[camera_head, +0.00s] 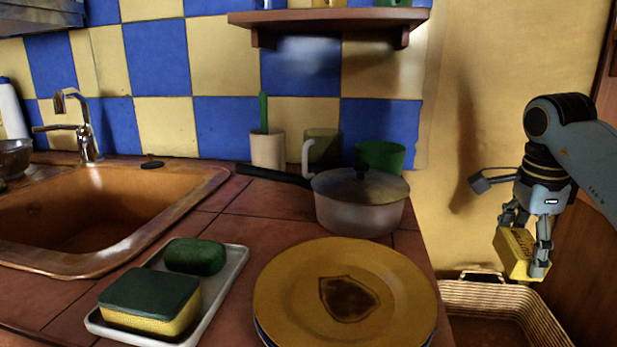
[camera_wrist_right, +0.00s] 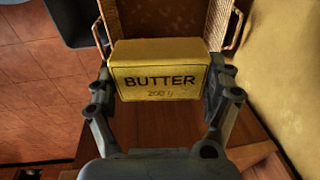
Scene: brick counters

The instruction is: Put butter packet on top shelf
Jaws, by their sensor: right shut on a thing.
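The yellow butter packet (camera_head: 514,252) is in my right gripper (camera_head: 522,262) at the right of the head view, above a wicker basket. In the right wrist view the butter packet (camera_wrist_right: 158,72) shows its "BUTTER" label, with the fingers of my right gripper (camera_wrist_right: 160,95) closed on its two sides. A wooden shelf (camera_head: 330,18) is on the tiled wall at the top of the head view, with the lower parts of several items on it. My left gripper is not in view.
The wicker basket (camera_head: 500,290) stands right of the counter. A lidded pot (camera_head: 360,205), stacked plates (camera_head: 300,280), a tray (camera_head: 232,262) with a sponge (camera_head: 150,300), and several cups crowd the counter. A sink (camera_head: 90,225) is at the left.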

